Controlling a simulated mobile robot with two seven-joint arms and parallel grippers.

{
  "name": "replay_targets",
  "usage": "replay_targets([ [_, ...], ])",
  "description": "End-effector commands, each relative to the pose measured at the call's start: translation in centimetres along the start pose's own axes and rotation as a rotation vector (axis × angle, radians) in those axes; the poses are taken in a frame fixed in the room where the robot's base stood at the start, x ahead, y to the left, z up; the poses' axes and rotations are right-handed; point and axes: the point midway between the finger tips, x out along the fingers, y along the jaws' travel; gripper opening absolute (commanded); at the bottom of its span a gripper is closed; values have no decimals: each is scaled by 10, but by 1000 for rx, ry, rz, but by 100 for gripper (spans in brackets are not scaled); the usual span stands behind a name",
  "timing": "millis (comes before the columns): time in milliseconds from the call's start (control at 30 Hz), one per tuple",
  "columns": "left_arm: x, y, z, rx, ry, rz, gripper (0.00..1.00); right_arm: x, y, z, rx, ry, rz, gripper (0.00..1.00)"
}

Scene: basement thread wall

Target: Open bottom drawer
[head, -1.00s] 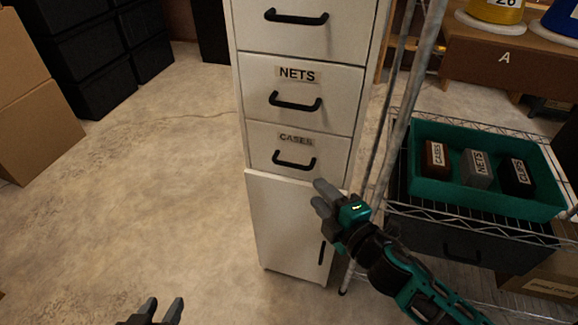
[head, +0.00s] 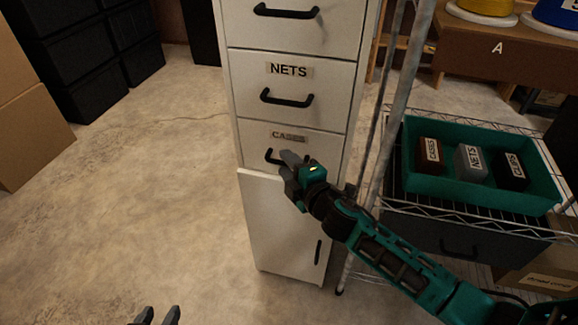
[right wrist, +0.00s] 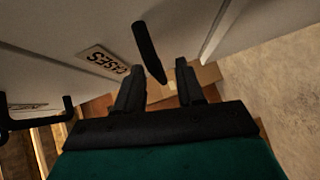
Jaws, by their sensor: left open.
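The white cabinet has a bottom drawer (head: 255,150) labelled CASES, above a lower door; the drawer looks shut. Its black handle (head: 273,156) is partly hidden behind my right gripper (head: 290,168) in the head view. In the right wrist view the handle (right wrist: 149,52) points down between the two spread fingers of my right gripper (right wrist: 158,80), with the CASES label (right wrist: 103,60) to the left. The right gripper is open; I cannot tell whether it touches the handle. My left gripper (head: 157,315) is open and empty at the bottom edge, well away from the cabinet.
The NETS drawer (head: 325,85) is directly above. The lower door (head: 265,225) has a vertical handle. A wire shelf (head: 480,220) with a teal bin (head: 430,185) of labelled boxes stands close on the right, behind a metal post (head: 400,110).

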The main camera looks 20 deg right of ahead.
Motion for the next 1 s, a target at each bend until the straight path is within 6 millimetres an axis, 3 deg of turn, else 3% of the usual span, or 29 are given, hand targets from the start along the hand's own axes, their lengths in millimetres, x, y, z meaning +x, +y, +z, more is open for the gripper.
replay_targets([
  [133, 0, 0, 0, 0, 1, -1, 43, 0, 0, 0, 0, 0, 0, 36],
  [500, 1, -1, -3, 4, 5, -1, 43, 0, 0, 0, 0, 0, 0, 1],
  [1000, 0, -3, -2, 11, 3, -1, 43, 0, 0, 0, 0, 0, 0, 0],
])
